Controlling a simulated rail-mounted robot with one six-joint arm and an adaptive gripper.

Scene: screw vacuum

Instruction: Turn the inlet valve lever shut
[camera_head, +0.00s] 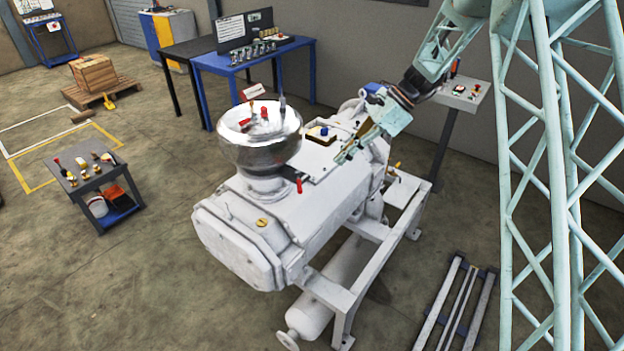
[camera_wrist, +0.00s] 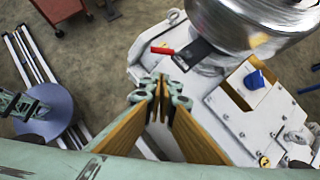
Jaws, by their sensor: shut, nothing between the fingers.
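A small red lever (camera_head: 299,186) sticks out at the foot of the round silver vessel on the white pump body (camera_head: 330,195). It looks like the inlet valve lever. In the wrist view the red lever (camera_wrist: 162,50) lies beyond my fingertips, below the silver vessel (camera_wrist: 255,25), with a dark flat piece beside it. My gripper (camera_head: 346,156) is above the pump, to the right of the vessel, shut and empty. In the wrist view my gripper (camera_wrist: 160,84) has its fingertips together, apart from the lever.
The silver vessel (camera_head: 260,145) carries several small red-handled items on its top. A grey control stand (camera_head: 462,93) is behind. A small cart (camera_head: 90,170) stands left; floor between is free.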

